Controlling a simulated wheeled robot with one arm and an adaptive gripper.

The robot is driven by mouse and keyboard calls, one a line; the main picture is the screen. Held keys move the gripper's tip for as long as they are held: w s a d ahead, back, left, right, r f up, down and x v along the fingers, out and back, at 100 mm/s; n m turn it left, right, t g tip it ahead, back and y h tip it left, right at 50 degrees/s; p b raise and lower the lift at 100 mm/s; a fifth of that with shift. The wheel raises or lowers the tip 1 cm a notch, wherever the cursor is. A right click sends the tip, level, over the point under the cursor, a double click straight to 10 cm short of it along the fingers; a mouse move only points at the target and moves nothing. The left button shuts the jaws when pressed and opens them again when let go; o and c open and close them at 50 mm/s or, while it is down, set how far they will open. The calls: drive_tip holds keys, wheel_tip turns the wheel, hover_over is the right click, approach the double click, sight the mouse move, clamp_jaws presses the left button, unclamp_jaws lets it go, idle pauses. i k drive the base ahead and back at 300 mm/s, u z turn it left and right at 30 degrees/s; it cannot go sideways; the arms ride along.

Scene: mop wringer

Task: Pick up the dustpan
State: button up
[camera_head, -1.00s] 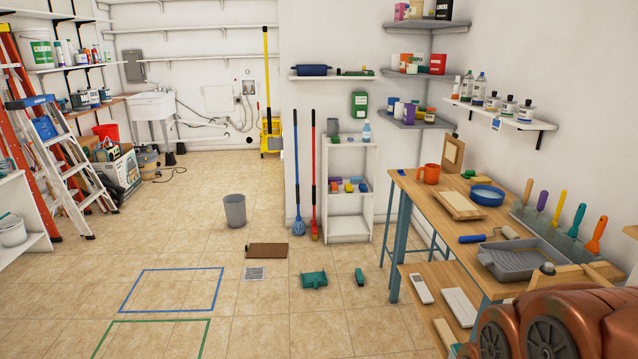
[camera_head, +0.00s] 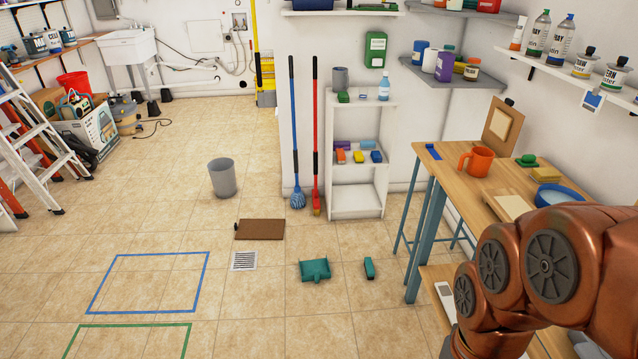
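The dustpan (camera_head: 315,270) is teal and lies on the tiled floor near the picture's centre, with its short handle toward the bottom of the picture. A small teal brush (camera_head: 369,268) lies on the floor just to its right, apart from it. My copper-coloured arm reaches in at the lower right, over the workbench side. My gripper is out of the picture, so I cannot see its fingers. Nothing covers the dustpan.
A wooden workbench (camera_head: 446,158) with blue legs stands at right. A brown board (camera_head: 260,229), a floor drain (camera_head: 244,261) and a grey bin (camera_head: 222,177) are left of the dustpan. A white shelf (camera_head: 358,201) stands behind. Floor in front is clear.

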sight(315, 266)
drive_tip(key=i, duration=2.25)
drive_tip(key=u, duration=1.55)
